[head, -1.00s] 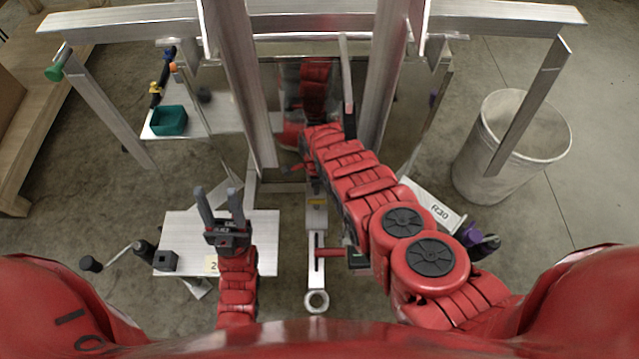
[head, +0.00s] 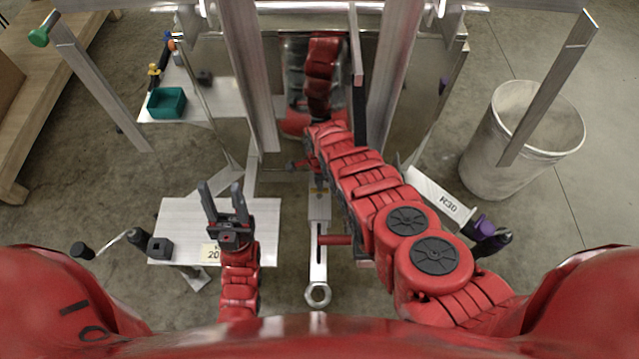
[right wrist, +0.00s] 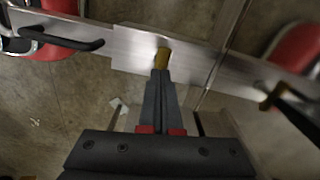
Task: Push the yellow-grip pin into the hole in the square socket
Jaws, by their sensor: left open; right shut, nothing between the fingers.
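In the right wrist view, the yellow grip of the pin (right wrist: 162,56) stands at an aluminium bar, right at the tips of my right gripper (right wrist: 161,74). The fingers are shut with nothing between them; whether they touch the grip is unclear. In the head view the yellow grip is a small patch (head: 318,191) on the grey square socket (head: 319,208), with my right gripper (head: 319,181) just above it in the picture, partly behind my arm. The hole and the pin's shaft are hidden. My left gripper (head: 220,187) is open and empty over a white panel.
The white panel (head: 177,218) carries a black block (head: 160,248). Aluminium posts (head: 247,80) stand close to my right arm. A teal tray (head: 166,103) lies at upper left, and a grey bin (head: 515,150) stands at right. A black handle with a yellowish tip (right wrist: 275,97) is right of my right fingers.

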